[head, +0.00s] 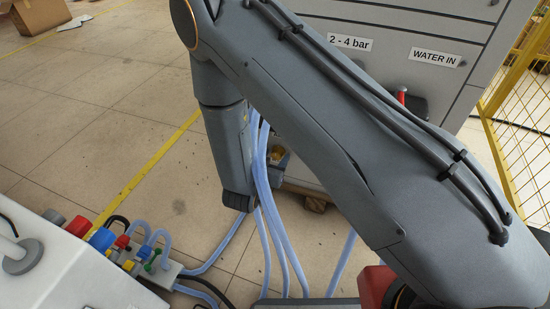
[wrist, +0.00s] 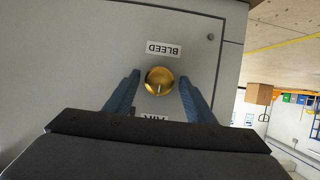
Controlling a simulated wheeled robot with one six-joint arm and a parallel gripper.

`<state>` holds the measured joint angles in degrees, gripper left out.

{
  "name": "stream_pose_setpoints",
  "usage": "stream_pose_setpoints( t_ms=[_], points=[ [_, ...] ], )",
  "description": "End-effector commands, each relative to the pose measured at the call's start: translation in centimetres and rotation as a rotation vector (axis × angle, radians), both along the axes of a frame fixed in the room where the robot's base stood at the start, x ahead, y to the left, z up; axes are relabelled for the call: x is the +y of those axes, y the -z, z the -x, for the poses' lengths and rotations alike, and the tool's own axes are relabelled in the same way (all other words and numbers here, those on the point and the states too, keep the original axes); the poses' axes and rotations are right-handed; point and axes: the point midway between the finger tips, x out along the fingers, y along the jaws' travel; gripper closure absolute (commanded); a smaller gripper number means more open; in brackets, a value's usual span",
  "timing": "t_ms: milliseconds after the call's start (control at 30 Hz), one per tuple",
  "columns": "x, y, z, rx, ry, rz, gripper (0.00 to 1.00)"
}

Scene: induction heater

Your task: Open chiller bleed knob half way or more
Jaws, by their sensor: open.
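The bleed knob (wrist: 159,81) is a round, brass-coloured knob on a grey panel in the wrist view, beside a white label reading BLEED (wrist: 163,49), which appears upside down. My gripper (wrist: 158,82) is open, with one blue-grey finger on each side of the knob. Small gaps show between the knob and the fingers, and I cannot tell how deep the fingertips reach. In the head view my own arm covers most of the middle, and the knob and fingertips cannot be made out.
A grey cabinet (head: 400,20) with labels "2 - 4 bar" and "WATER IN" stands behind my arm. Light-blue hoses (head: 266,190) run down to the floor and to a white unit (head: 60,270) at lower left. A yellow mesh fence (head: 520,120) stands at right.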

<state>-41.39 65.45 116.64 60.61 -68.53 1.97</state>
Motion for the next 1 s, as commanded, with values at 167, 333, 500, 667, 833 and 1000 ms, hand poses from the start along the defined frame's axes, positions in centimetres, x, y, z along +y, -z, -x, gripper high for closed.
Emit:
stream_pose_setpoints(
  t_ms=[167, 333, 500, 667, 833, 1000],
  points=[
    [-0.02, -0.03, 0.00, 0.000, 0.000, 0.000, 0.58],
    [-0.03, -0.03, 0.01, 0.000, 0.000, 0.000, 0.85],
    [-0.07, -0.05, 0.02, -0.003, 0.001, -0.008, 0.85],
    [-0.13, -0.10, 0.08, -0.016, 0.001, -0.046, 0.85],
    [-0.22, -0.16, 0.18, -0.047, 0.000, -0.135, 0.85],
    [-0.37, -0.17, 0.27, -0.096, 0.002, -0.270, 0.85]
  ],
)
